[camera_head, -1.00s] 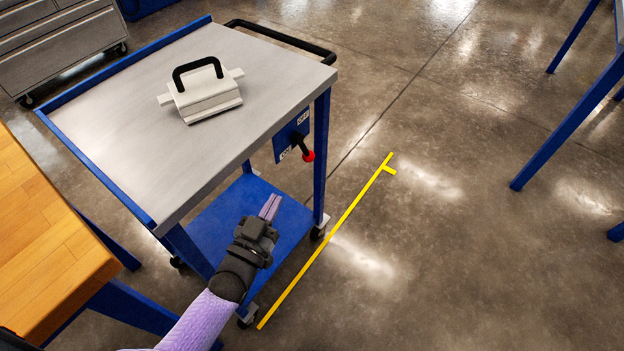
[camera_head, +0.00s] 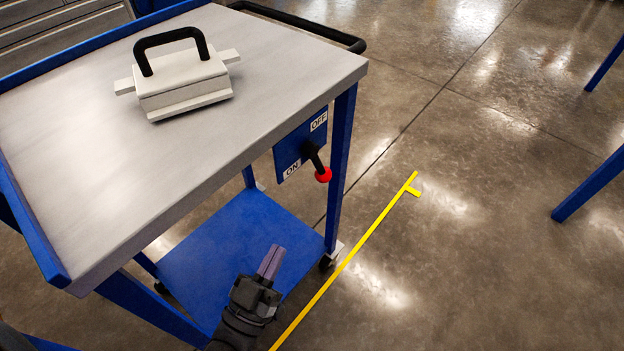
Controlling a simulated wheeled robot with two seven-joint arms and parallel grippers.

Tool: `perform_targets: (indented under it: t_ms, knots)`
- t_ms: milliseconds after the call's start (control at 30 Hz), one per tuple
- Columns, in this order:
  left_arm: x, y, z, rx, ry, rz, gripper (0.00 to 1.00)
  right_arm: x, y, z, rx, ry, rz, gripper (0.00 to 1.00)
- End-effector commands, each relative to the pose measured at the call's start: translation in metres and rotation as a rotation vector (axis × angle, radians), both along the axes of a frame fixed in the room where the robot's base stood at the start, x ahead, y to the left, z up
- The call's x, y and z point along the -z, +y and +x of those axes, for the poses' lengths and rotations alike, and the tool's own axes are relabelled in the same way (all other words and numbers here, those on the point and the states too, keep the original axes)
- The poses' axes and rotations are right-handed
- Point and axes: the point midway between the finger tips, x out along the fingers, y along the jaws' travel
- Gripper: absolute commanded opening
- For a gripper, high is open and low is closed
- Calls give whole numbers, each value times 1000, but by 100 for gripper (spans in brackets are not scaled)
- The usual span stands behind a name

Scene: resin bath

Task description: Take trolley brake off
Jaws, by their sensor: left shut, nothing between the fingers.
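The trolley (camera_head: 225,70) has a grey top, blue legs and a blue lower shelf (camera_head: 215,235). A blue brake plate (camera_head: 285,151) is on its side under the top, with OFF at upper right and ON at lower left. The black brake lever (camera_head: 314,158) ends in a red knob (camera_head: 323,175) and points down and slightly right, towards neither label clearly. My left gripper (camera_head: 271,262) is shut and empty. In the picture it is below and left of the knob, in front of the lower shelf and apart from the lever. My right gripper is out of view.
A white block (camera_head: 182,83) with a black handle (camera_head: 171,38) sits on the trolley top. A black push bar (camera_head: 295,25) is at the far end. A yellow floor line (camera_head: 350,252) runs beside the trolley. Blue legs (camera_head: 592,185) stand at right; the floor between is clear.

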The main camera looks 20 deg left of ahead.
Motion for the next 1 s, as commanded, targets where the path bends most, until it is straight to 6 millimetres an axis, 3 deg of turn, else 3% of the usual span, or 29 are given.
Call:
perform_targets:
  t_ms: [167,633,800,1000]
  knots:
    - [-7,-3,19,0,-4,-1,0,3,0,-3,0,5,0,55]
    - [-39,-15,110,0,-2,0,0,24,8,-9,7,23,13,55]
    - [-46,-17,126,0,1,-1,0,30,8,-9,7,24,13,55]
    - [-50,-18,130,0,0,0,0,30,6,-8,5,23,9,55]
